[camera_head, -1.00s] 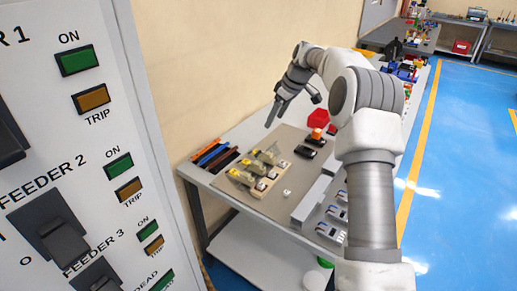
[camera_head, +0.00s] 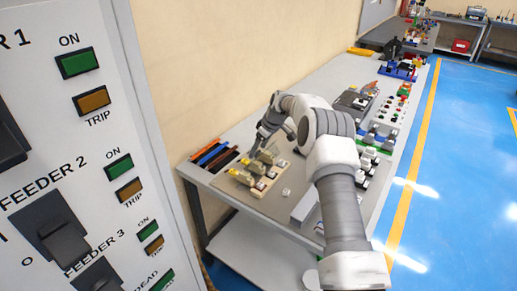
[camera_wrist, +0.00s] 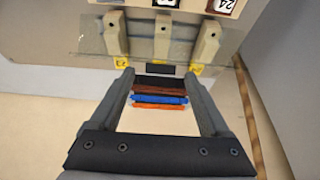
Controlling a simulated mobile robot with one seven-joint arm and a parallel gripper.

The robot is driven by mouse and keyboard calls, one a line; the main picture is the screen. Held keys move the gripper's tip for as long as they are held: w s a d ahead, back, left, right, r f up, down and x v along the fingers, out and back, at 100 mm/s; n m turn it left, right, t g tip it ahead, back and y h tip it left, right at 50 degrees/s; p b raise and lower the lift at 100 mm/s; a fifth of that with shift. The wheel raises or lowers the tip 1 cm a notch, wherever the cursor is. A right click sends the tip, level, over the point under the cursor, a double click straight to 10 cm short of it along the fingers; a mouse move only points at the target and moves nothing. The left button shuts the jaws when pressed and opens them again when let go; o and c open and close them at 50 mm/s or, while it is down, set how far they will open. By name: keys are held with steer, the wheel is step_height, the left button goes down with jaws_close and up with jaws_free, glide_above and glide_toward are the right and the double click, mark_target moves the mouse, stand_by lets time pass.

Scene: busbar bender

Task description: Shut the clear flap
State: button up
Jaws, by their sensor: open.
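The clear flap (camera_wrist: 141,42) shows in the wrist view as a thin see-through sheet across beige blocks (camera_wrist: 162,38) with yellow number labels. Its exact tilt is hard to tell. In the head view the beige blocks (camera_head: 262,170) stand on the workbench, and the flap is too small and partly covered there. My gripper (camera_wrist: 158,75) is open and empty, its fingertips close to the flap's lower edge in the picture; I cannot tell whether they touch it. In the head view my gripper (camera_head: 256,150) hangs just above the blocks.
Dark, brown, blue and orange bars (camera_wrist: 160,99) lie between my fingers in the wrist view, on the bench (camera_head: 205,170) by the wall. A white knob-like piece (camera_head: 286,192) sits to the right of the blocks. A grey feeder panel (camera_head: 100,130) stands at the left.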

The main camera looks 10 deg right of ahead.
steer(key=shift+a+f, duration=0.1)
steer(key=shift+f, duration=0.15)
jaws_close()
stand_by(0.3)
stand_by(0.9)
